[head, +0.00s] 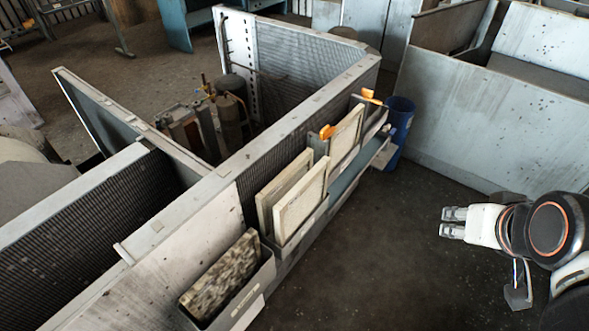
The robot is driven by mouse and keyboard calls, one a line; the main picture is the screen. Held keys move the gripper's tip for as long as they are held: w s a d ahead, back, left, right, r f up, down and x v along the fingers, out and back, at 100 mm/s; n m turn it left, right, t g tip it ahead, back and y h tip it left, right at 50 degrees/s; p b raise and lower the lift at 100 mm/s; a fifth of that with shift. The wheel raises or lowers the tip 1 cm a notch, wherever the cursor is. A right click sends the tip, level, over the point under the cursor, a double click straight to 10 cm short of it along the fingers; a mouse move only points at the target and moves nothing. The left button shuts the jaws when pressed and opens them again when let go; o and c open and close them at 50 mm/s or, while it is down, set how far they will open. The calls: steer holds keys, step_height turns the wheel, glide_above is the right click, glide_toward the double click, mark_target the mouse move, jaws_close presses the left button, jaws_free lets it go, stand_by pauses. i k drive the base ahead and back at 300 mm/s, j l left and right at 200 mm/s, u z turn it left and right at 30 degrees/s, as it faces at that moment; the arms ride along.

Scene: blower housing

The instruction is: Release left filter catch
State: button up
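Two orange catches show on the housing (140,225). The left catch (327,132) sits at the upper left corner of a pale framed filter (346,137). The right catch (371,97) sits at that filter's upper right. Whether either catch is latched is too small to tell. My gripper (448,222) is at the right, over the floor, well apart from the housing and both catches.
Two pale filter panels (301,203) stand in a rack on the housing's near side. A mottled dirty panel (222,272) sits in a grey bin (245,300) at lower left. A blue barrel (398,120) stands beyond the filter. The floor (370,250) between my gripper and the housing is clear.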

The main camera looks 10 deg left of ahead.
mark_target(326, 133)
steer(key=i+l+u, duration=0.15)
steer(key=l+u, duration=0.25)
steer(key=i+l+u, duration=0.1)
steer(key=u, duration=0.3)
steer(key=l+u, duration=0.8)
steer(key=l, duration=0.7)
steer(key=k+l+u, duration=0.15)
steer(key=l, duration=0.5)
